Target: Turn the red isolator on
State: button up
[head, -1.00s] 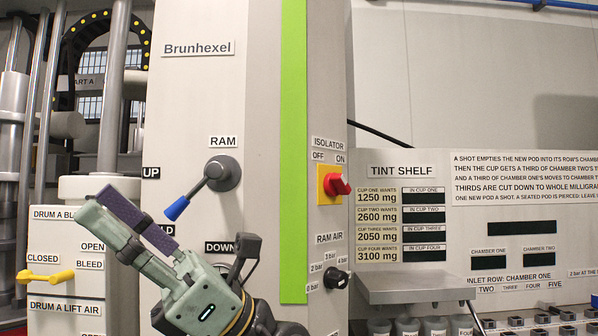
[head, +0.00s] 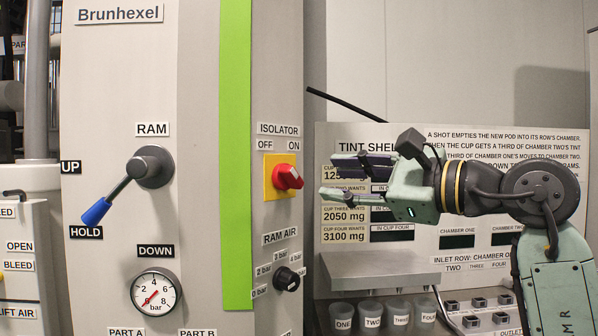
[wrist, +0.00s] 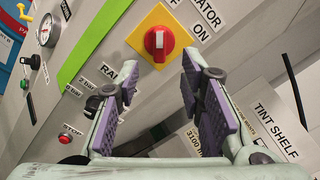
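The red isolator knob (head: 288,177) sits on a yellow square plate (head: 270,190) on the grey column, under the OFF and ON labels. In the wrist view the red knob (wrist: 159,42) carries a white mark; which label it points to I cannot tell for sure. My gripper (head: 332,178) is open and empty, to the right of the knob in the head view, fingers pointing at it. In the wrist view the fingertips of my gripper (wrist: 160,72) stand apart on either side below the knob, not touching it.
The black ram air knob (head: 287,279) is below the isolator. The ram lever (head: 120,190) with its blue grip is at left, above a pressure gauge (head: 156,295). The tint shelf (head: 380,270) and several cups are below my arm. The space between gripper and knob looks clear.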

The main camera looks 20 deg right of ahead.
aim_at(297, 178)
jog(key=p+x, duration=0.2)
jog(key=x, duration=0.6)
jog(key=shift+w+a+p, duration=0.15)
jog(key=shift+w+p, duration=0.15)
jog(key=shift+f, duration=0.1)
jog(key=shift+c, duration=0.5)
grip_shut()
